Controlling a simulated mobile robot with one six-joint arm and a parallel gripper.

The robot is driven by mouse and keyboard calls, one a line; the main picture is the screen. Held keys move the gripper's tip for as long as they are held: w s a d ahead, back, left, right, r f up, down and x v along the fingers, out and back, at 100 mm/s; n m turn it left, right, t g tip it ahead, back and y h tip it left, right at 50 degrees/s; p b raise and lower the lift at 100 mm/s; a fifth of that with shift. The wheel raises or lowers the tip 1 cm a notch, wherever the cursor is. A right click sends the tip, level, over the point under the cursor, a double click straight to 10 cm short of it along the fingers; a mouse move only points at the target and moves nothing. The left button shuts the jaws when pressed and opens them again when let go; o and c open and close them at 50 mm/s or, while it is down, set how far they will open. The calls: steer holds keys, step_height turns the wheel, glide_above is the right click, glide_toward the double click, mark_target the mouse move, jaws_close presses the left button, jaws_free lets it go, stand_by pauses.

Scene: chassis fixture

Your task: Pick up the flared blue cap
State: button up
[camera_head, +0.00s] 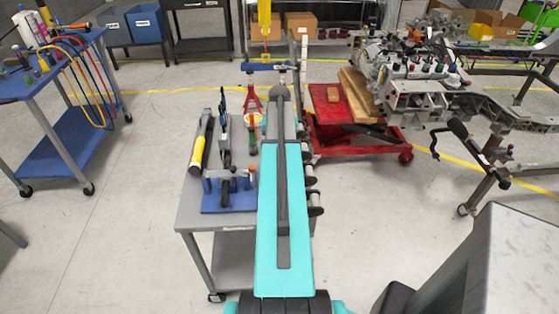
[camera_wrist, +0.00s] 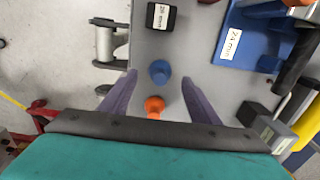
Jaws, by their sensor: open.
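The flared blue cap (camera_wrist: 160,72) stands on a grey tabletop, upper centre in the wrist view. It has a wide rim and a narrower round top. My gripper (camera_wrist: 158,77) is open, its two purple-grey fingers spread left and right. In the picture the blue cap lies between the fingertips, with a gap on both sides; I cannot tell how far above it they are. An orange cap (camera_wrist: 154,104) stands just below it in the picture, between the fingers near the palm.
A black block labelled 26 mm (camera_wrist: 161,16) stands beyond the blue cap. A blue fixture labelled 24 mm (camera_wrist: 235,42) is to the right, with a dark block (camera_wrist: 250,112) nearer. Metal rollers (camera_wrist: 105,45) line the table's left edge. The grey table (camera_head: 192,213) has clear floor left of it.

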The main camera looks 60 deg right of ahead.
steer(key=shift+f+p, duration=0.4)
steer(key=shift+f, duration=1.1)
steer(key=c, duration=1.4)
steer(key=shift+r, duration=0.15)
steer(key=shift+r+b, duration=1.3)
steer(key=shift+r, duration=3.6)
